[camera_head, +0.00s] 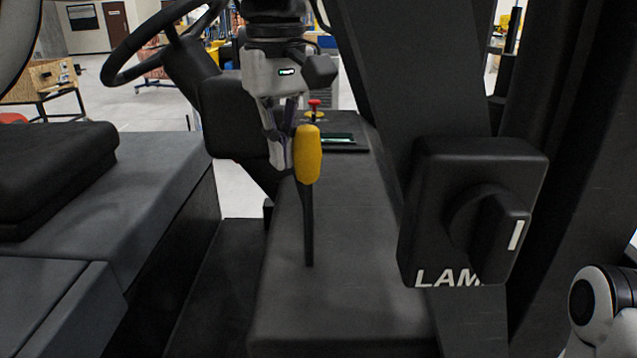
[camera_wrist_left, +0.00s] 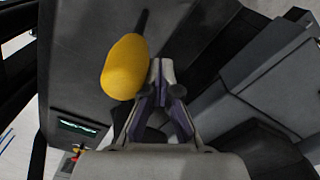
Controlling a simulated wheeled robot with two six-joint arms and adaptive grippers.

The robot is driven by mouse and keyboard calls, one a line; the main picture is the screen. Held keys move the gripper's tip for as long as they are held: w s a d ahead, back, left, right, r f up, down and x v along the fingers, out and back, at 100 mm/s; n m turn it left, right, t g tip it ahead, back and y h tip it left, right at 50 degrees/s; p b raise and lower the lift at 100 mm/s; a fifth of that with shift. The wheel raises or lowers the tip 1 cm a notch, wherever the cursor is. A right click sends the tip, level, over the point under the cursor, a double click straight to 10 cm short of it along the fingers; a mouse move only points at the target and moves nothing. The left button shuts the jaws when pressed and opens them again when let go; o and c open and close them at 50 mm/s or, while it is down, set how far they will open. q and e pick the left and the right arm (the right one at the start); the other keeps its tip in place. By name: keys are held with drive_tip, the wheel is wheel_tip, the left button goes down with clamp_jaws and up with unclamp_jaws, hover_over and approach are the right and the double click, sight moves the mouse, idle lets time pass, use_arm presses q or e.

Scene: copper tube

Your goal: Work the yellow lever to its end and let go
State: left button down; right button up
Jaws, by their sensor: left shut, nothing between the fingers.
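The yellow lever (camera_head: 307,155) is a yellow knob on a thin dark shaft, standing nearly upright from the dark console. My left gripper (camera_head: 279,158) comes down from above, just left of and behind the knob, partly overlapped by it. In the left wrist view the yellow knob (camera_wrist_left: 125,67) is left of the gripper's fingertips (camera_wrist_left: 161,66), very close; I cannot tell whether they touch. The fingers are shut with nothing between them. My right gripper is out of view.
A steering wheel (camera_head: 158,38) stands at the upper left beside a black seat (camera_head: 58,166). A red button (camera_head: 314,106) and a small display are behind the lever. A dark post and a switch box (camera_head: 432,210) with a rotary knob stand to the right.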

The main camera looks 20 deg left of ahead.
use_arm(q)
drive_tip(key=shift+a, duration=0.1)
drive_tip(key=s+a+b, duration=0.2)
drive_tip(key=a+b, duration=0.5)
drive_tip(key=a, duration=0.1)
drive_tip(key=shift+a, duration=0.2)
idle(0.6)
drive_tip(key=shift+s, duration=0.1)
wheel_tip(320, 180, up, 8)
drive_tip(key=p, duration=0.8)
idle(0.4)
